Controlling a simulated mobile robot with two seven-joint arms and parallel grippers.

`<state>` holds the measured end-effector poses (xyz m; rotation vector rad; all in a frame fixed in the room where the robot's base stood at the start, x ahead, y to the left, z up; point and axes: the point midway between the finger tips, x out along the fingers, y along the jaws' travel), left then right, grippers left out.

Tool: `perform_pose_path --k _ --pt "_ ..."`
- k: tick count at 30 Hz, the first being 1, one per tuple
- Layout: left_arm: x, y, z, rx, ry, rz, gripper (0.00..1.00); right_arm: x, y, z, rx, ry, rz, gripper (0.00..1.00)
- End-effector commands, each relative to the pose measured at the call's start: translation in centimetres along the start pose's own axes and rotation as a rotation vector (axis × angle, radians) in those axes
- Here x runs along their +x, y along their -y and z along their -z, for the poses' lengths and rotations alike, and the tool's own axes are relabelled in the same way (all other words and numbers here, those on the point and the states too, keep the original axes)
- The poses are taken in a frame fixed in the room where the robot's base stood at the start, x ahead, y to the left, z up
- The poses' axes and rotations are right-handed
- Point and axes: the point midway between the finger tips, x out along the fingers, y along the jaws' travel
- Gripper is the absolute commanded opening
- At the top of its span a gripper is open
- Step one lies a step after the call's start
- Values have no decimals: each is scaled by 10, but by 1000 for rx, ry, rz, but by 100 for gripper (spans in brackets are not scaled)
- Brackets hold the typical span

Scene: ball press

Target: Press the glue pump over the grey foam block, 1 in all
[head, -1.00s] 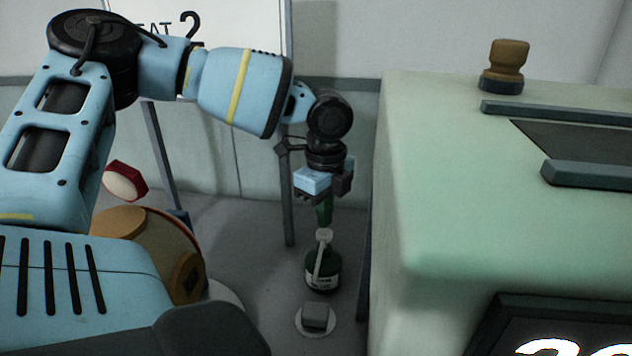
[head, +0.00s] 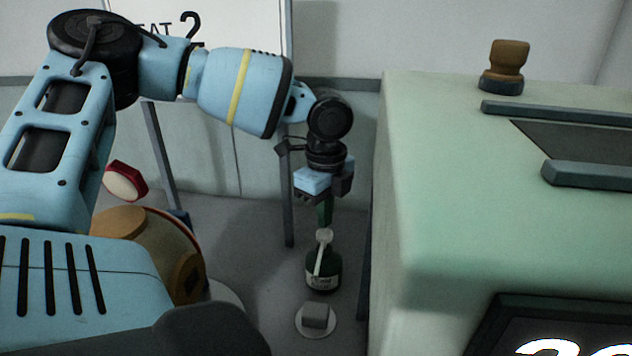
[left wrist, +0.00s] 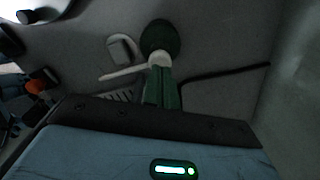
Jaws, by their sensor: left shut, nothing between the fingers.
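The glue pump bottle (head: 323,273) is dark green with a pale label and stands upright on the floor. Its white pump head (head: 323,238) has a spout that points toward the front, to the grey foam block (head: 316,315). The block lies on a white disc (head: 302,328) in front of the bottle. My left gripper (head: 325,218) points straight down, shut and empty, with its green fingertips right above the pump head. In the left wrist view the fingers cover part of the white pump head (left wrist: 158,59); whether they touch it I cannot tell. My right gripper is not seen.
A large pale green cabinet (head: 420,180) stands close on the right, with a brown-knobbed stamp (head: 504,68) on top. A whiteboard stand (head: 285,200) is behind. A round brown drum-like thing (head: 150,245) lies at the left.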

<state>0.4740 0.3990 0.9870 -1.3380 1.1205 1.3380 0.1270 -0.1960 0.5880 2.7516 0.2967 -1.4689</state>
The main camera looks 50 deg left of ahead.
Motion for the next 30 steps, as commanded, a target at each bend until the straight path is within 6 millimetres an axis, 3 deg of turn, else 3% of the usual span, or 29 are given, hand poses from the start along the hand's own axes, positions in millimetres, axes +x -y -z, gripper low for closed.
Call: perform_pose_path --k 16,30 --pt "1 0 0 0 0 0 0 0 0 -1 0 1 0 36" --pt "15 0 0 0 0 -2 0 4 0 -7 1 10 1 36"
